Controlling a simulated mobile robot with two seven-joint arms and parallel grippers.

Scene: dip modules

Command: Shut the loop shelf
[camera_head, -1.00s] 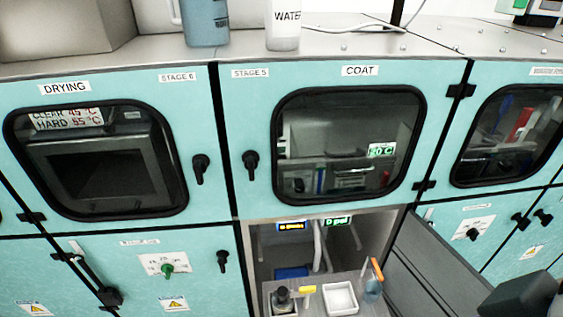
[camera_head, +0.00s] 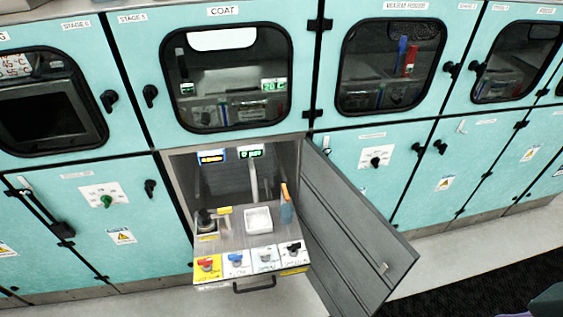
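The loop shelf (camera_head: 235,224) is a grey pull-out shelf under the COAT window. It sticks out of its open compartment, past the cabinet front. Its front has a dark bar handle (camera_head: 255,287). A row of coloured valves on white and yellow blocks (camera_head: 236,261) sits along its front. Behind them are a white tray (camera_head: 258,220), a dark-topped bottle (camera_head: 205,220) and a blue bottle with an orange top (camera_head: 286,207). Neither gripper is seen, so nothing of mine touches the shelf. A dark shape at the lower right edge may be part of my arm.
The compartment's grey door (camera_head: 350,235) stands wide open to the right of the shelf, jutting toward me. Two small lit displays (camera_head: 230,154) hang inside the opening. Turquoise cabinets line both sides. Grey floor (camera_head: 475,235) and a dark mat (camera_head: 470,285) lie at the right.

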